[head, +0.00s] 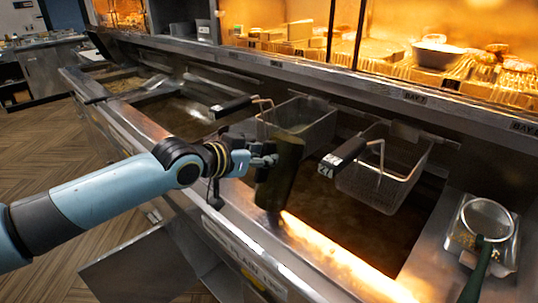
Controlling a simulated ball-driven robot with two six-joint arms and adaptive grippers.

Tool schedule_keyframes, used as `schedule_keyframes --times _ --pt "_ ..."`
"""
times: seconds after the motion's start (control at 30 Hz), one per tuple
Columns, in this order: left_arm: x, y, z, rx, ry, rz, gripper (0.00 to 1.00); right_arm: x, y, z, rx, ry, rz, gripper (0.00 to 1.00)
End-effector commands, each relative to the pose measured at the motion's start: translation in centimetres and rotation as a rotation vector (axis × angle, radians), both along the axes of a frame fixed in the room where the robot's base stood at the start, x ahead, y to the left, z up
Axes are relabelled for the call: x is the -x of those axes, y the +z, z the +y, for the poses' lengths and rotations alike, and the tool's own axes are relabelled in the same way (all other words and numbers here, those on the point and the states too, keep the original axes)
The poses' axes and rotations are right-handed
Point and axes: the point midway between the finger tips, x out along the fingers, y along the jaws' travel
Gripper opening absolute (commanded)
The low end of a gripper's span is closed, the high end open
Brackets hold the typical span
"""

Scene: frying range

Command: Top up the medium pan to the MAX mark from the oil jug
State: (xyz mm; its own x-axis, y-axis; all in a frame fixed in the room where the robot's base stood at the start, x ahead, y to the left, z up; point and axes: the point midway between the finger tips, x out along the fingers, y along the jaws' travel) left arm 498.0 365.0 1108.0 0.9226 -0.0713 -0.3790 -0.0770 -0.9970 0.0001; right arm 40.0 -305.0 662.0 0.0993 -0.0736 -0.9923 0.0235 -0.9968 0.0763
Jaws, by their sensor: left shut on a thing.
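My left gripper (263,161) is shut on a dark olive container (281,172), which looks like the oil jug. The jug is nearly upright, slightly tilted, in front of the right fryer pan (375,235) near the front edge. No stream of oil shows. The right pan holds dark brown liquid. A middle pan (178,118) also holds brown liquid, and a further pan (122,84) lies at the far left. I cannot tell which one is the medium pan. No MAX mark can be read. My right gripper is out of view.
Two wire baskets (312,122) (396,190) with black handles hang at the back of the pans; one handle is tagged 27. A round skimmer (487,219) with a green handle rests at right. A metal door (140,268) stands open below. Lit food trays stand behind.

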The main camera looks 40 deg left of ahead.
Motion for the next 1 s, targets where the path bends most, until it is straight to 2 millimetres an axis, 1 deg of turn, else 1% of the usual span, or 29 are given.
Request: schedule_keyframes --times 0.03,1.0 --pt "-0.2 0.5 -0.1 0.0 -0.002 -0.005 0.0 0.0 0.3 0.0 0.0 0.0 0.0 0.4" --pt "0.2 1.1 0.0 -0.007 -0.003 0.098 0.0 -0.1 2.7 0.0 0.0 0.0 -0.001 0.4"
